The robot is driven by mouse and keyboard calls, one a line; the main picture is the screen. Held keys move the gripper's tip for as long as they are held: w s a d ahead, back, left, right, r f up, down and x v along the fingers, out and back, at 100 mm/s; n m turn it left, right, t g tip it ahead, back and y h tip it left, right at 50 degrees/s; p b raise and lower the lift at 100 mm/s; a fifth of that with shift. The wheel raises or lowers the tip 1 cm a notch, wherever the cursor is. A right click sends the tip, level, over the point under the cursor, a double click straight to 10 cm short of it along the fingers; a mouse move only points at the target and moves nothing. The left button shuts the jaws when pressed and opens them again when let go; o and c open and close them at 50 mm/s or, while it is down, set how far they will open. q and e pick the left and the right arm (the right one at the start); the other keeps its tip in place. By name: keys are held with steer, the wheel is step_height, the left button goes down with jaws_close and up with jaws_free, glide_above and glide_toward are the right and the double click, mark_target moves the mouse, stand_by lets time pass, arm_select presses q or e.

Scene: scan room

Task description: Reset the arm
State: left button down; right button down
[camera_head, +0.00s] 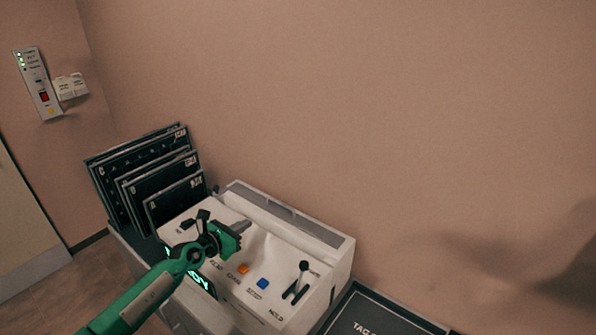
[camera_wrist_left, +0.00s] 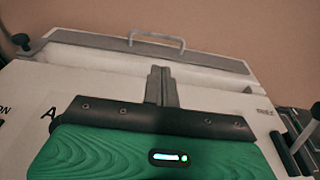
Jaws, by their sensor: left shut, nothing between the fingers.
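My left gripper (camera_head: 243,226) is at the end of the green arm that comes in from the left in the head view. It is over the top panel of a white machine (camera_head: 335,262). The left wrist view shows its fingers (camera_wrist_left: 161,88) pressed together with nothing between them, pointing toward the grey strip and metal handle (camera_wrist_left: 157,40) of the machine. Whether the fingers touch the panel cannot be told. My right gripper is in neither view.
The machine's panel has an orange button (camera_head: 243,268), a blue button (camera_head: 263,284) and a black lever (camera_head: 303,268). Dark panels (camera_head: 150,178) stand in a rack behind the arm. A dark mat (camera_head: 372,313) lies at the lower right. A switch box (camera_head: 38,82) is on the left wall.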

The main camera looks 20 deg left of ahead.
arm_select(q)
steer(key=d+n, duration=0.1)
steer(key=s+r+t, duration=0.1)
steer(key=d+n, duration=0.1)
steer(key=shift+s+d+r+n, duration=0.3)
steer(key=shift+d+r, duration=0.05)
steer(key=s+d+f+n+g+y, duration=0.1)
steer(key=s+f+n+g+y, duration=0.2)
steer(key=s+n+y, duration=1.4)
steer(key=s+d+f+n+g+h, duration=0.3)
steer(key=s+d+n+g+h, duration=0.25)
steer(key=s+n, duration=0.45)
steer(key=s+d+f+n+g+h, duration=0.2)
steer(key=s+d+n+g+h, duration=0.2)
steer(key=s+d+n+h, duration=0.55)
steer(key=s+a+f+m+g+y, duration=0.1)
steer(key=a+f+y, duration=0.1)
steer(key=f, duration=1.4)
steer(key=s+a+f+m+y, duration=0.1)
steer(key=a+f, duration=0.1)
steer(key=f, duration=1.4)
steer(key=s+a+f+g, duration=0.1)
steer(key=s+a+f, duration=0.2)
steer(key=s+f, duration=1.6)
steer(key=shift+s+a+f+b, duration=0.2)
steer(key=shift+s+f+b, duration=0.05)
steer(key=shift+f+b, duration=0.2)
